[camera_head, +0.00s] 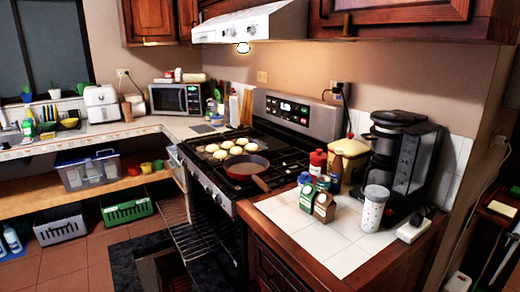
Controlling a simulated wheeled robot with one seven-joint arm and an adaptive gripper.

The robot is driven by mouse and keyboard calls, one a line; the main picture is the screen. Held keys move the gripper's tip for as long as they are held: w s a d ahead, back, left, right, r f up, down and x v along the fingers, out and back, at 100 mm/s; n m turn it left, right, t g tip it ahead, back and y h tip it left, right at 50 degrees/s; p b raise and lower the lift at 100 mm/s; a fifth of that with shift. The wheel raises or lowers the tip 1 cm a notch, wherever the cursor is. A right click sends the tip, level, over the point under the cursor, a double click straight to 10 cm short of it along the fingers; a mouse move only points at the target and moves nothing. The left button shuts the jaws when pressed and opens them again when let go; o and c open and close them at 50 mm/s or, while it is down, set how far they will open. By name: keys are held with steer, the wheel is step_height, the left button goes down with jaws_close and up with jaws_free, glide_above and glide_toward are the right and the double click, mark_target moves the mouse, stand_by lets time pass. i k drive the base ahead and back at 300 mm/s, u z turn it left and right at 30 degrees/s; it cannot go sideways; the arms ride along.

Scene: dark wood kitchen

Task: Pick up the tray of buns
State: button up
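The tray of buns (203,154) sits on the left rear part of the stove top. It looks like a thin, flat baking tray, and its edges are hard to make out. Several pale round buns (220,154) lie on it. A red frying pan (246,167) stands right in front of the tray, overlapping its near right side in the picture. The pan's handle points toward the front right. My gripper is not in view.
The oven under the stove (260,180) is open, with a wire rack (195,240) sticking out over the floor. Bottles and cartons (324,207), a cup (374,210) and a coffee maker (400,160) crowd the right counter. A range hood (250,24) hangs above.

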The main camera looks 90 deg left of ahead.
mark_target(216, 154)
steer(key=u, duration=3.3)
